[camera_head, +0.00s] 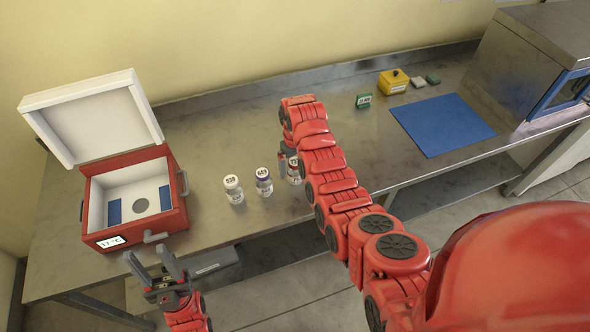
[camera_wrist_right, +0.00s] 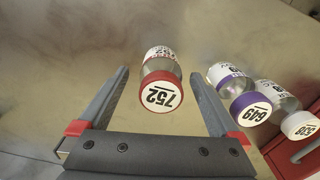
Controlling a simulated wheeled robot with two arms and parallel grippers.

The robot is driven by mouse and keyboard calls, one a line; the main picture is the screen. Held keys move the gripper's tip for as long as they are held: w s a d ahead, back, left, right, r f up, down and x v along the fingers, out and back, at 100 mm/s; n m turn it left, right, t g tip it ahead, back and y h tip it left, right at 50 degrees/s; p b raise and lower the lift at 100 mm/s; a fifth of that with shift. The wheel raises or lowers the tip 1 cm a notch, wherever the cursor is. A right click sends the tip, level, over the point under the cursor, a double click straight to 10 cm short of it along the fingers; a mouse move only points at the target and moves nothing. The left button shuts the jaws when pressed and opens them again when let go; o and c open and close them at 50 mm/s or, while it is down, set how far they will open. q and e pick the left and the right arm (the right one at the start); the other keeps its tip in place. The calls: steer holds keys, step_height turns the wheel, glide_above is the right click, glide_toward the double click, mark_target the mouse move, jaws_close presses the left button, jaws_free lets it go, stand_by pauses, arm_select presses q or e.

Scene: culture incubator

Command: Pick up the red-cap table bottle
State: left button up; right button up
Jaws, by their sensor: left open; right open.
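The red-cap bottle (camera_head: 293,170), labelled 752 on its cap, stands on the table, partly hidden by my right arm in the head view. In the right wrist view the bottle (camera_wrist_right: 161,88) lies between the two fingers of my right gripper (camera_wrist_right: 158,74). That gripper is open, with a gap on each side of the bottle. My left gripper (camera_head: 149,253) is open and empty in front of the table's near edge, below the red box.
A purple-cap bottle (camera_head: 264,182) and a white-cap bottle (camera_head: 233,189) stand left of the red-cap bottle. An open red incubator box (camera_head: 170,219) is further left. A blue mat (camera_head: 442,125), a yellow box (camera_head: 393,82) and a large metal unit (camera_head: 540,50) are at right.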

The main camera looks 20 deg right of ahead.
mark_target(295, 173)
steer(key=shift+s+f+p, duration=0.1)
steer(key=shift+f+p, duration=0.55)
steer(key=shift+f, duration=1.2)
steer(key=c, duration=1.5)
